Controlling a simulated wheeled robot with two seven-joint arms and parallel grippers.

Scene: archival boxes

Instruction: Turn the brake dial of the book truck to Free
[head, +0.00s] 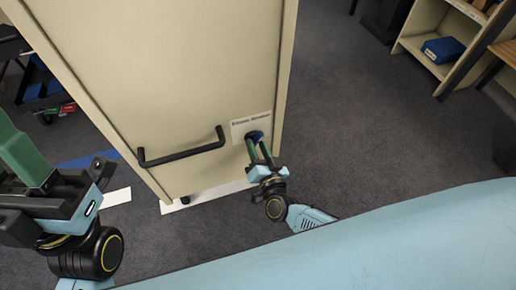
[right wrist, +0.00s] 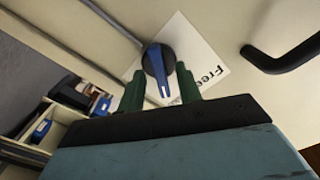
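The book truck (head: 175,75) shows its cream end panel with a black bar handle. The blue brake dial (right wrist: 158,65) sits on this panel; in the head view the dial (head: 257,135) is partly covered by my fingers. Its white pointer mark points down between my fingers in the right wrist view. My right gripper (right wrist: 160,88) is open with a finger on each side of the dial; contact is unclear. My left gripper (head: 22,150) is at the left edge, away from the truck, partly cut off.
The black handle (head: 182,152) sticks out left of the dial; it also shows at the right in the right wrist view (right wrist: 285,58). A shelf unit (head: 425,45) with a blue box (head: 445,50) stands at the back right. Grey carpet right of the truck is clear.

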